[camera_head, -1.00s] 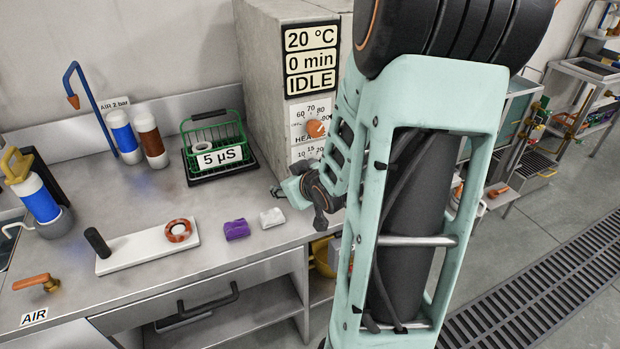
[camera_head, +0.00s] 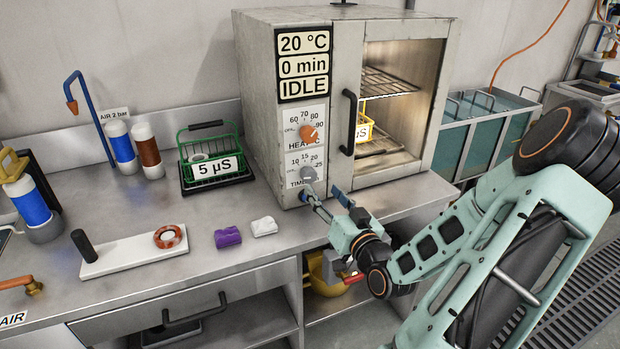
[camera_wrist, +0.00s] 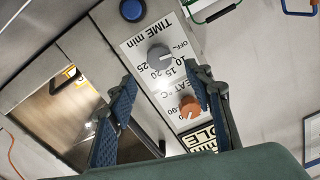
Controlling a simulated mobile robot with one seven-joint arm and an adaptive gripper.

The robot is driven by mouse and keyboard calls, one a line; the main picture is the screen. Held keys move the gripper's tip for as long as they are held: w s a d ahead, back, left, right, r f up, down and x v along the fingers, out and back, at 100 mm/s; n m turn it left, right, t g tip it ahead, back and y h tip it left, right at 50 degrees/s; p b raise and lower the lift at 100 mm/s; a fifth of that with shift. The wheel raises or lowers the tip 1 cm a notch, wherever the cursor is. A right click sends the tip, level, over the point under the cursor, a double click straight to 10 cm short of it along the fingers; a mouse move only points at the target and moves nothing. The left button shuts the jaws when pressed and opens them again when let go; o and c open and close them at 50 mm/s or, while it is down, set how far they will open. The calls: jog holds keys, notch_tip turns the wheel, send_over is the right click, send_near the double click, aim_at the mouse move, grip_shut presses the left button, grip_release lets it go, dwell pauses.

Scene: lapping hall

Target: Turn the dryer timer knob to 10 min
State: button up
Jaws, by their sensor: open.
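In the wrist view the timer knob (camera_wrist: 159,57) appears turned toward OFF. The dryer display (camera_head: 303,65) reads 20 °C, 0 min, IDLE. My gripper (camera_head: 322,195) is open, just below and in front of the timer knob. In the wrist view the knob shows beyond the gap between the fingertips of my gripper (camera_wrist: 164,78). I see no clear contact.
The orange heat knob (camera_head: 308,133) sits right above the timer knob. The dryer door handle (camera_head: 350,122) is to the right. A blue button (camera_wrist: 133,10) shows beside the timer panel in the wrist view. A green basket (camera_head: 213,155) and a purple block (camera_head: 227,237) are on the bench.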

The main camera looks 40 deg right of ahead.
aim_at(312, 177)
jog(key=x, duration=0.9)
jog(key=shift+w, duration=0.15)
jog(key=shift+c, duration=0.3)
jog(key=c, duration=1.1)
jog(key=m+p, duration=0.1)
jog(key=m, duration=0.2)
jog(key=shift+d+f+m+p, duration=0.1)
jog(key=shift+m+p, duration=1.05)
jog(key=shift+m, duration=1.25)
